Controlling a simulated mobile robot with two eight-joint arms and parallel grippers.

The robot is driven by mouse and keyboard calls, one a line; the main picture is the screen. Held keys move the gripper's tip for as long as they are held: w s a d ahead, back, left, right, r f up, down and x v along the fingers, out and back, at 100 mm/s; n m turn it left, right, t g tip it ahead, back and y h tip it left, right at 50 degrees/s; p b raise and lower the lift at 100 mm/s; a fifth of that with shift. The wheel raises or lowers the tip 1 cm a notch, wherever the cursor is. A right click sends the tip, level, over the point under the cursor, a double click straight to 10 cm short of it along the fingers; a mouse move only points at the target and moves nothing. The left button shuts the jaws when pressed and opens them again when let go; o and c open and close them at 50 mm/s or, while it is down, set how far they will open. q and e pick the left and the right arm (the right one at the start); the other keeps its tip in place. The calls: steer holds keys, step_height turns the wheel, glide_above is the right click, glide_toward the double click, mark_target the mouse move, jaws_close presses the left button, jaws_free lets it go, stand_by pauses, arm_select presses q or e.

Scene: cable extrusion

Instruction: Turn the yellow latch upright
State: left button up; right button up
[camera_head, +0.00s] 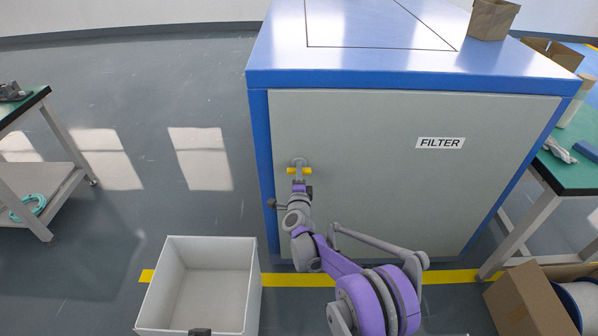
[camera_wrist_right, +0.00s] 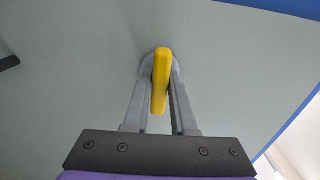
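The yellow latch (camera_head: 293,170) is on the grey front door of the blue FILTER cabinet, near the door's left edge. It lies sideways across its grey round mount (camera_head: 298,161) in the head view. In the right wrist view the latch (camera_wrist_right: 161,72) stands between the two grey fingers of my right gripper (camera_wrist_right: 161,92). The fingers are close together, one on each side of the latch, and look shut on it. In the head view my right gripper (camera_head: 299,183) reaches the latch from below and partly hides it.
The cabinet door (camera_head: 380,200) is closed. An open white bin (camera_head: 255,290) stands on the floor at lower left. A workbench (camera_head: 570,172) is at right, with an open cardboard box (camera_head: 515,300) below it. Another table (camera_head: 38,98) is at far left. The floor between is clear.

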jaws_close()
steer(key=n+b, duration=0.2)
steer(key=n, duration=0.1)
steer(key=shift+f+n, duration=0.15)
steer(key=shift+n, duration=0.25)
steer(key=n+b, duration=0.2)
steer(key=n, duration=0.2)
steer(key=shift+n, duration=0.3)
steer(key=n+b, duration=0.1)
steer(key=n, duration=0.3)
steer(key=n+b, duration=0.1)
steer(key=n, duration=0.4)
steer(key=shift+n, duration=0.4)
steer(key=o, duration=0.8)
jaws_free()
steer(key=shift+s, duration=0.1)
